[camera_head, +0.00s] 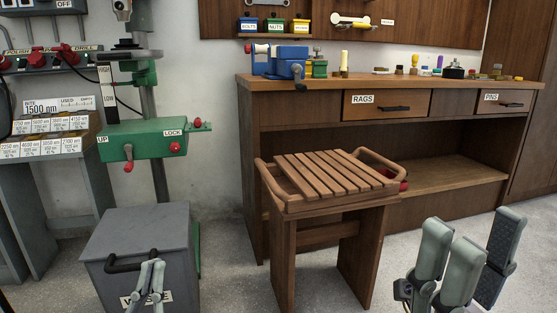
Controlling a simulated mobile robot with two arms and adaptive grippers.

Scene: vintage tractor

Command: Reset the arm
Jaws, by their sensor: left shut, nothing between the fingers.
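My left gripper (152,268) is at the bottom left, in front of the grey waste bin (150,232) and close to its black handle (125,263). Its slim fingers are together with nothing seen between them. I cannot tell whether it touches the handle. My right gripper (474,230) is large and near at the bottom right, pointing up. Its grey fingers stand apart, with nothing held between them. Most of both arms is out of view.
A wooden slatted stool (335,175) stands between the grippers. Behind it is a workbench (450,84) with a blue vise (280,60) and small items. A green drill press (145,140) stands behind the bin. Bare floor shows around the stool.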

